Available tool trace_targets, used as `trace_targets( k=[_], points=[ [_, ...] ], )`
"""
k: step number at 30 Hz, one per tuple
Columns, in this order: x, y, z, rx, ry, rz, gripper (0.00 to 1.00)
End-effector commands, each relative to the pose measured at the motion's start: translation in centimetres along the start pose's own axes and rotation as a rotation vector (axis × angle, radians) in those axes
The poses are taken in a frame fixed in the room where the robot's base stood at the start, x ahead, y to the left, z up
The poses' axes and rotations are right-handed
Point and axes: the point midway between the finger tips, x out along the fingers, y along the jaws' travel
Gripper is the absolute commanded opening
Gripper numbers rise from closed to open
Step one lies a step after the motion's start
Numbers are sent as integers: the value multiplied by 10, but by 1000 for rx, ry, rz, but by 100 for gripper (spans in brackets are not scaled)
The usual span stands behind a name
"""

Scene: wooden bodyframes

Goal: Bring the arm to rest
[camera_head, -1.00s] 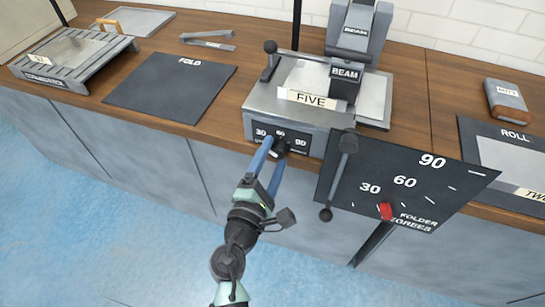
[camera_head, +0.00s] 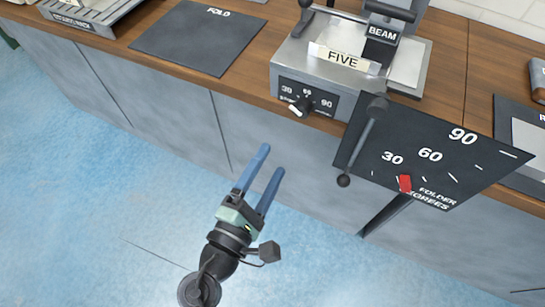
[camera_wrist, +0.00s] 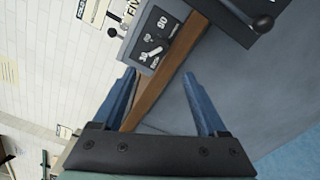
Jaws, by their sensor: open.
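My gripper (camera_head: 262,172) is open and empty, with two blue fingers held apart in front of the bench, over the blue floor. In the wrist view its fingers (camera_wrist: 166,88) frame the grey cabinet front and the wooden bench edge. The folder machine (camera_head: 350,72) stands on the bench beyond, with a label reading FIVE and a part marked BEAM. Its dial knob (camera_head: 300,107) sits on a black plate marked 30, 60, 90; the knob also shows in the wrist view (camera_wrist: 151,54). The fingers are clear of the knob.
A FOLD mat (camera_head: 198,38) lies on the bench. The floor (camera_head: 110,200) at left is open.

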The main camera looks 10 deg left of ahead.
Motion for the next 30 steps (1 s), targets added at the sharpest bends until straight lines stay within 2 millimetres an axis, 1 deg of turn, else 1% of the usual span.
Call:
trace_targets(
  k=[14,17,20,21,23,24,26,27,29,30],
  points=[
    [1,1,0,3,-1,1,75],
    [13,13,8,80,-15,6,75],
    [38,44,25,275,-39,23,75],
    [51,62,35,386,-45,37,75],
    [69,93,52,571,-46,67,75],
    [80,116,65,700,-37,93,75],
    [92,152,84,888,-12,140,75],
    [98,177,98,1011,15,174,75],
    [102,216,119,1188,68,232,75],
    [102,242,134,1301,114,274,75]
  ],
)
